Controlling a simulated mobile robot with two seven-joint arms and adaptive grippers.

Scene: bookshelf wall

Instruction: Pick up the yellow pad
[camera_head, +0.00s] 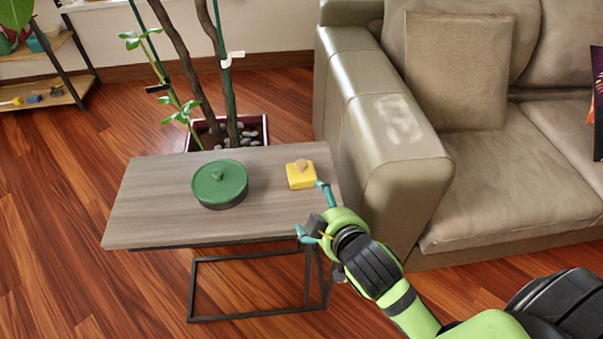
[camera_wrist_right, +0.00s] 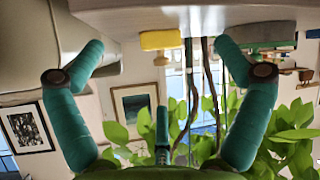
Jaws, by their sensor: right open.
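The yellow pad (camera_head: 299,180) lies on the grey wooden side table (camera_head: 150,205), near its right end, with a small tan knob-like piece on top. In the right wrist view, which looks upside down, the yellow pad (camera_wrist_right: 160,40) shows at the upper middle, beyond the fingers. My right gripper (camera_head: 313,210) is open and empty at the table's front right, with one teal fingertip close to the pad's right side; I cannot tell whether they touch. Both spread fingers of the right gripper (camera_wrist_right: 161,62) show in the wrist view. My left gripper is not in view.
A green lidded pot (camera_head: 219,184) stands on the table left of the pad. A leather sofa (camera_head: 390,165) borders the table's right side. A potted plant (camera_head: 230,130) stands behind it. The table's left part is clear.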

